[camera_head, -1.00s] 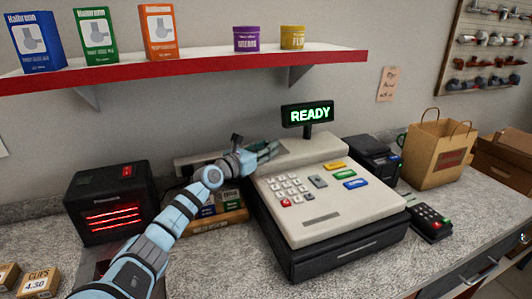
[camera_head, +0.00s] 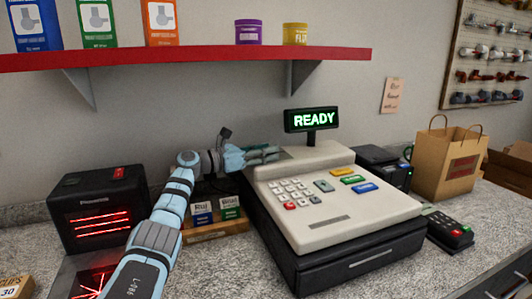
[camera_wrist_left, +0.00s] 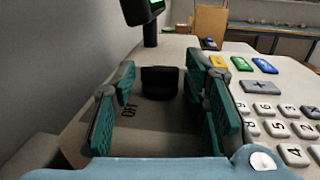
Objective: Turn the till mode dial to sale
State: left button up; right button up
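The cash till (camera_head: 335,215) stands on the counter, with a keypad and coloured keys on its sloping top. Its display (camera_head: 310,120) reads READY in green. The mode dial (camera_wrist_left: 160,83) is a dark knob on the till's top in the left wrist view. The letters OFF show left of it; no other dial label is readable. My left gripper (camera_head: 265,153) is over the till's back left corner. In the left wrist view it is open, with green-padded fingers on either side of the dial. Contact cannot be told. In the head view the gripper hides the dial. My right gripper is out of view.
A black box with glowing red bars (camera_head: 98,212) and a small crate of packets (camera_head: 215,227) stand left of the till. A card terminal (camera_head: 450,232) and paper bag (camera_head: 447,165) stand right. A red-edged shelf (camera_head: 190,58) hangs above.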

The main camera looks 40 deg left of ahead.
pick_arm(q)
jog(key=shift+o, duration=0.3)
jog(key=shift+s, duration=0.1)
jog(key=v, duration=0.7)
jog(key=shift+s, duration=0.15)
jog(key=shift+r, duration=0.1)
